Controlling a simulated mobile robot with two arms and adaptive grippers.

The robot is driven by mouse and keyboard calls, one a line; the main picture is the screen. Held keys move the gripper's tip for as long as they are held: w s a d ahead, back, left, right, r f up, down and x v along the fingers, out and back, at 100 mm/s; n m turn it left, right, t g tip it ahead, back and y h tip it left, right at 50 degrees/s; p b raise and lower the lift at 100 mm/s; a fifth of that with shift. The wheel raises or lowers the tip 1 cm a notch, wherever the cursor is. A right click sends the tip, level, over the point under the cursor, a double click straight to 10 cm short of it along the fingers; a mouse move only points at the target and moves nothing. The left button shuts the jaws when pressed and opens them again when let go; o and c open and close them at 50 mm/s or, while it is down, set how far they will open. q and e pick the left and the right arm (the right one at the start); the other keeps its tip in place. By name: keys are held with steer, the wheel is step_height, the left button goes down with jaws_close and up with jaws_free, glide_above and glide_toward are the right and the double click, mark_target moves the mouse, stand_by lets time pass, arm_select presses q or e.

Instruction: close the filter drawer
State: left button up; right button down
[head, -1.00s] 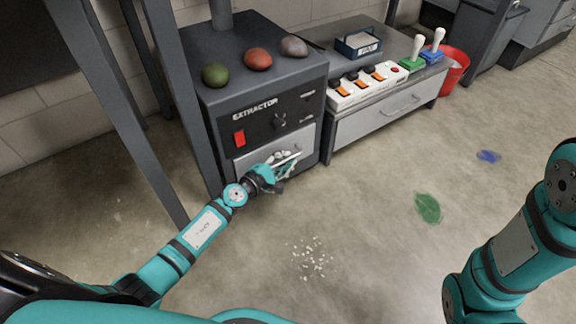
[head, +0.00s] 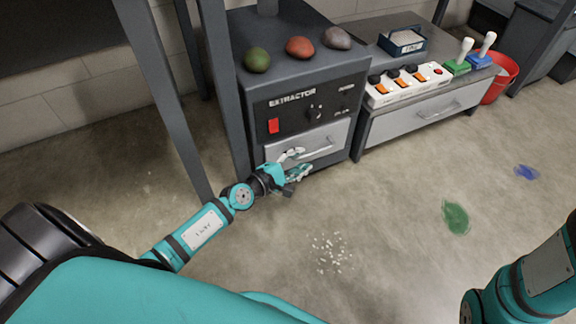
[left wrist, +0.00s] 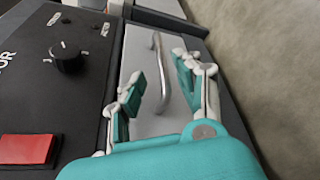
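The filter drawer (head: 338,132) is the pale front low on the dark extractor cabinet (head: 295,70). It looks about level with the cabinet face, but I cannot tell whether a small gap remains. Its bar handle (head: 318,153) shows past my fingers, and in the left wrist view the handle (left wrist: 158,62) runs beyond and between the fingertips. My left gripper (head: 297,164) is open and empty in front of the drawer, its fingers (left wrist: 160,80) spread. I cannot tell whether a finger touches the drawer. My right gripper is out of view; only arm links show at the right.
A red switch (head: 273,126) and knobs sit above the drawer. Three rocks, one a red rock (head: 300,47), lie on top. A grey cabinet (head: 410,127) stands right, carrying a power strip (head: 408,86). A dark post (head: 222,90) stands left. White crumbs (head: 330,253) lie on open floor.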

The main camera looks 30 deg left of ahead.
arm_select(q)
steer(key=v, duration=0.5)
steer(key=shift+s, duration=0.1)
stand_by(0.3)
